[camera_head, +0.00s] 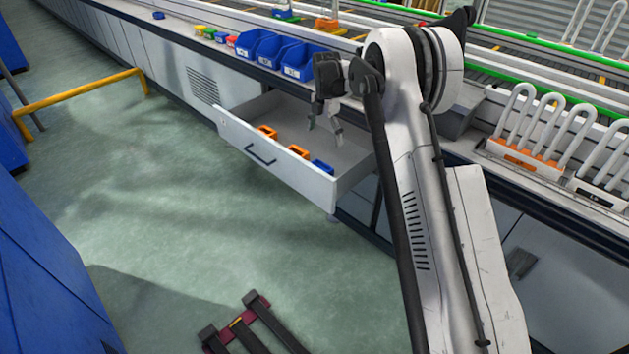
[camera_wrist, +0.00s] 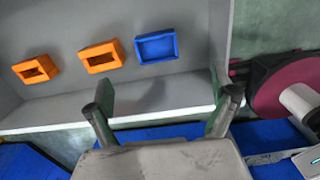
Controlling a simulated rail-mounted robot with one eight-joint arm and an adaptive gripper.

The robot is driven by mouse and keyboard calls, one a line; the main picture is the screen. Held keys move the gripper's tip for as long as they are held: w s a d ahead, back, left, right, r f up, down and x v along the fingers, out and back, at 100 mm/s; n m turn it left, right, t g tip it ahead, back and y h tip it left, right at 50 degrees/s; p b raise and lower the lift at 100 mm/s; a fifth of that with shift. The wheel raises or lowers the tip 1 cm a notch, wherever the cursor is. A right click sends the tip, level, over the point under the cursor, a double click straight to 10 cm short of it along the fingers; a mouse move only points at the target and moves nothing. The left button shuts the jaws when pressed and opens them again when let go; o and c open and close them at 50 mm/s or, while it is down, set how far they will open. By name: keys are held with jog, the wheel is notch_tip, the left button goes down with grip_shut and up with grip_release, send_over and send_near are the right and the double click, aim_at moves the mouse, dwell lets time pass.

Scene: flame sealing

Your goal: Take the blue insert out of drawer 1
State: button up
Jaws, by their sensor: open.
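The drawer (camera_head: 245,157) is pulled open below the counter. Inside, the blue insert (camera_head: 322,167) lies near the front wall at the drawer's right end, beside two orange inserts (camera_head: 298,151) (camera_head: 267,132). In the wrist view the blue insert (camera_wrist: 157,47) is a rectangular frame on the grey drawer floor, to the right of the orange inserts (camera_wrist: 102,57) (camera_wrist: 36,69). My gripper (camera_head: 325,127) is open and empty above the drawer; its fingers (camera_wrist: 165,105) are spread in the wrist view, apart from the blue insert. The drawer's number cannot be read.
Blue bins (camera_head: 262,48) and small coloured blocks (camera_head: 216,37) stand on the counter above the drawer. A rack with white curved tubes (camera_head: 528,137) is to the right. The drawer walls surround the inserts. The green floor (camera_head: 190,230) in front is mostly clear.

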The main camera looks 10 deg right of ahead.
jog(key=f, duration=0.1)
jog(key=b, duration=0.2)
send_over(320, 167)
jog(key=s, duration=0.2)
jog(key=f, duration=0.8)
jog(key=shift+w+d+f, duration=0.1)
jog(key=shift+d+f, duration=0.15)
jog(key=shift+w+a+f+b, duration=0.1)
jog(key=shift+a+f+b, duration=0.1)
jog(key=shift+f+b, duration=0.85)
jog(key=shift+a+f+b, duration=0.2)
jog(key=shift+f+b, duration=0.15)
jog(key=shift+f, duration=1.25)
jog(key=c, duration=1.4)
jog(key=shift+r, duration=0.1)
